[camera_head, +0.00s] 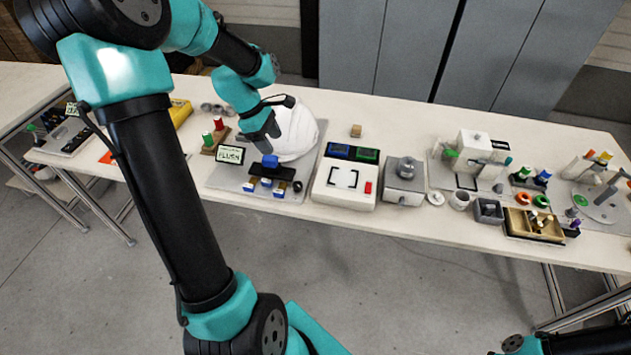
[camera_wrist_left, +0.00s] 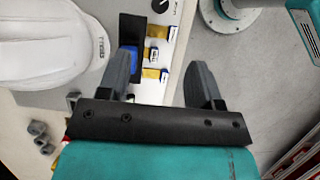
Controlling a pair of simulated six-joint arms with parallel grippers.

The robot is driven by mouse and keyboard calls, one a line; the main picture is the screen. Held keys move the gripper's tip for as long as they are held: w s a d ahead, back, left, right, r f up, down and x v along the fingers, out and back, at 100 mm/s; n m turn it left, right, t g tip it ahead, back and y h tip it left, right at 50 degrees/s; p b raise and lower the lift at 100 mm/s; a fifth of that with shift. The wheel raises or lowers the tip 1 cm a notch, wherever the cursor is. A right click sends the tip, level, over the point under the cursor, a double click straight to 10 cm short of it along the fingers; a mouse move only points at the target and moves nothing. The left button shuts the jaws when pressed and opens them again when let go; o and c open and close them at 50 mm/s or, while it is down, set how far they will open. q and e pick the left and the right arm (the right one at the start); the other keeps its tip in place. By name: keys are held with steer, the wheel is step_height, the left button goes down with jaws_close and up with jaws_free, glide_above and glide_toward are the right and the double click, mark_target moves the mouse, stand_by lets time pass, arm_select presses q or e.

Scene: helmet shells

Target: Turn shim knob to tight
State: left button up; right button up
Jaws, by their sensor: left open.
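A small round black knob (camera_head: 297,186) sits at the front right corner of the grey plate (camera_head: 225,180) that bears the white helmet shell (camera_head: 300,138). In the left wrist view the knob (camera_wrist_left: 160,5) is cut by the top edge, with a pale pointer mark; its setting is too small to read. My left gripper (camera_head: 262,138) is over the plate beside the helmet, pointing down. In the left wrist view its fingers (camera_wrist_left: 163,62) are apart and empty, with the blue block (camera_wrist_left: 130,62) beside the left finger. The gripper is apart from the knob. My right gripper is out of view.
A sign reading FLUSH (camera_head: 231,154) stands left of the gripper. A blue block on a black mount (camera_head: 270,166) and several blue-white-yellow pieces (camera_head: 264,185) are left of the knob.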

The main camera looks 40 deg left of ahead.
mark_target(297, 184)
arm_select(q)
steer(key=shift+s, duration=0.1)
steer(key=x, duration=1.7)
steer(key=shift+d+f, duration=0.15)
steer(key=shift+d, duration=0.05)
steer(key=shift+c, duration=0.3)
steer(key=c, duration=0.9)
steer(key=shift+o, duration=0.2)
steer(key=shift+m, duration=0.4)
steer(key=m+g, duration=0.1)
steer(key=m, duration=0.3)
steer(key=shift+g+h, duration=0.3)
steer(key=shift+g, duration=0.1)
steer(key=shift+m+g, duration=0.8)
steer(key=shift+m, duration=1.2)
